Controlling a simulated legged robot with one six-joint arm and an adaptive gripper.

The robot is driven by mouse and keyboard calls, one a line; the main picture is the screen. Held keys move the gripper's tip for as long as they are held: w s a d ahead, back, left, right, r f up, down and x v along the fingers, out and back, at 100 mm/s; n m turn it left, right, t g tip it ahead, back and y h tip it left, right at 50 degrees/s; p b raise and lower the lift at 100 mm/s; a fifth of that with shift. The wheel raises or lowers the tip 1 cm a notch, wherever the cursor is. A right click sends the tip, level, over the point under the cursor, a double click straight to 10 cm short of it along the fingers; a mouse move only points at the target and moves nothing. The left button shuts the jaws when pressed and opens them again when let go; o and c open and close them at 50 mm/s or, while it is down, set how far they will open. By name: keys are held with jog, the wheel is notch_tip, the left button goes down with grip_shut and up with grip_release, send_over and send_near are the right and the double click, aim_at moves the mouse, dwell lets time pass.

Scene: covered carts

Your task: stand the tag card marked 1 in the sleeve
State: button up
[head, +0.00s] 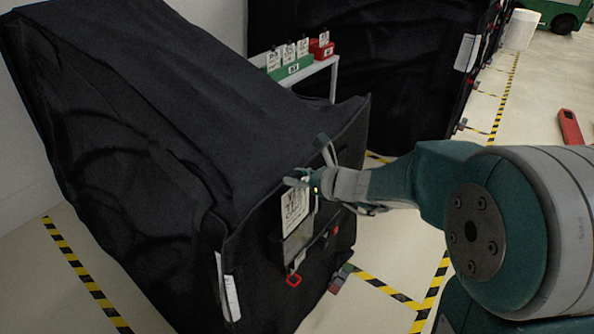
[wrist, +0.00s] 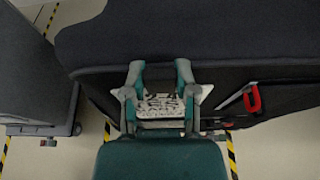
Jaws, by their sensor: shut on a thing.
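My gripper (head: 306,181) is shut on a white tag card (head: 295,208) with black print, beside the end face of a black covered cart. The card hangs below the fingers, roughly upright and slightly tilted. The sleeve (head: 298,243), a grey window-like pocket on the cart's end, is just below the card. I cannot tell whether the card's lower edge is inside it or in front of it. In the wrist view the card (wrist: 161,106) shows between the two fingers (wrist: 160,78). Its number is too small to read.
The black cover (head: 190,130) fills the left. A white table (head: 318,68) behind holds a green rack (head: 290,71) and a red rack (head: 322,52) with cards. A red-outlined marker (head: 294,281) is below the sleeve. The wrist view shows a red clip (wrist: 252,98) at right.

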aim_at(297, 206)
jog(key=shift+f, duration=4.75)
jog(key=o, duration=1.1)
jog(key=shift+d, duration=0.1)
jog(key=v, duration=1.1)
jog(key=shift+s+d+r, duration=0.1)
jog(key=shift+s+d, duration=0.15)
jog(key=shift+s, duration=0.05)
